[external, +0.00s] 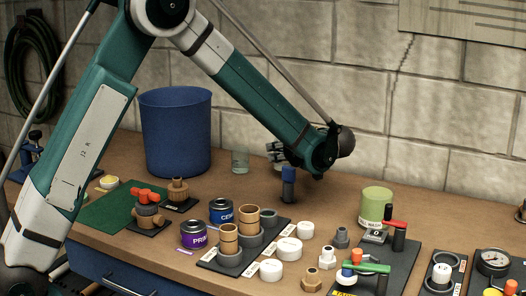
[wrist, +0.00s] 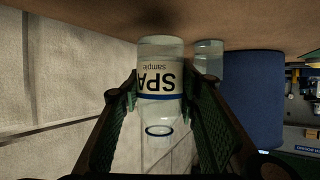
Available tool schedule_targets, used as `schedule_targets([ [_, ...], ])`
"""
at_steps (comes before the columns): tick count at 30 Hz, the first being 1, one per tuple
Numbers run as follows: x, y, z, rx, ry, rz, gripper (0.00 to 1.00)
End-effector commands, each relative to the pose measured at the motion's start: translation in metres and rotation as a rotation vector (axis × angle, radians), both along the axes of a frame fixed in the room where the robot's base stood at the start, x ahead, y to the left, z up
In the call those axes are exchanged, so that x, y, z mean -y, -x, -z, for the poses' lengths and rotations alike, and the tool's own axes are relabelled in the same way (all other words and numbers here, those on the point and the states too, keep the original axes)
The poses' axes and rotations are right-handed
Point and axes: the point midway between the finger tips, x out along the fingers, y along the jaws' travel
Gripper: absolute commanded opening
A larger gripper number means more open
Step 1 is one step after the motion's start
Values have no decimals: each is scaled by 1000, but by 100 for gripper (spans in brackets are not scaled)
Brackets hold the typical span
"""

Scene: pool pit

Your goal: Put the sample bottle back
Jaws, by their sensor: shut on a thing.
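The sample bottle (wrist: 161,82) is clear, with a white label reading "SPA sample" and a blue band. It fills the middle of the wrist view, upside down in the picture, with its base toward the table. My gripper (wrist: 158,97) is shut on it, one finger on each side of the label. In the external view my gripper (external: 279,153) is low over the back of the table, and the held bottle cannot be made out there. Whether its base touches the table I cannot tell.
A clear container (external: 240,161) stands beside the blue bin (external: 176,130) at the back. A blue-topped grey piece (external: 288,184) stands just in front of my gripper. Pipe fittings, cans (external: 195,235) and a green tub (external: 375,205) crowd the front. The table back right of my gripper is clear.

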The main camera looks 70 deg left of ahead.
Motion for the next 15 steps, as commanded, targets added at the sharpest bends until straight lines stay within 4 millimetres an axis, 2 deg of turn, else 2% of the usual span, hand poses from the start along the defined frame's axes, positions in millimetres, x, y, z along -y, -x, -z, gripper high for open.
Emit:
schedule_targets([
  [8,57,-26,-22,-1,15,242,19],
  [15,116,-44,-41,1,15,465,19],
])
